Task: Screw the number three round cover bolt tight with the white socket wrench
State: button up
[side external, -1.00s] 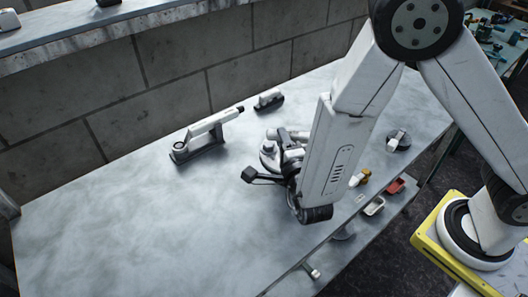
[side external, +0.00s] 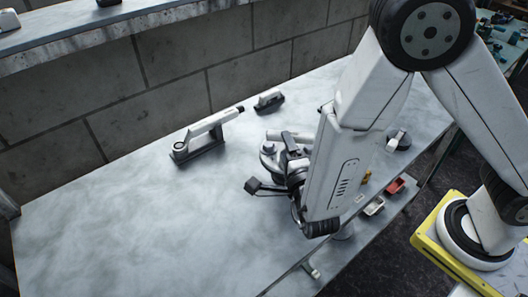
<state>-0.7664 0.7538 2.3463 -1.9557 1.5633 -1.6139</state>
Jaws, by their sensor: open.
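A white wrench-like tool (side external: 207,128) with a dark tip lies in a dark cradle (side external: 198,152) left of my arm. It looks like the socket wrench. A grey metal part (side external: 268,149) with a bolt-like head on top shows beside my wrist, partly covered by it. It may be the round cover, but I cannot make out any bolt numbers. My gripper (side external: 290,172) is over or beside this part, mostly hidden by my own arm link and wrist. Its jaws are open and apart from the white tool. Contact with the grey part cannot be told.
A small dark-and-white tool (side external: 268,100) lies near the wall. A round dark item (side external: 398,140) is right of my arm. A red tray (side external: 395,186) and a pale tray (side external: 374,206) are at the table's front edge. The table's left side is clear.

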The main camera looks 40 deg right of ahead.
jog(key=shift+v, duration=2.55)
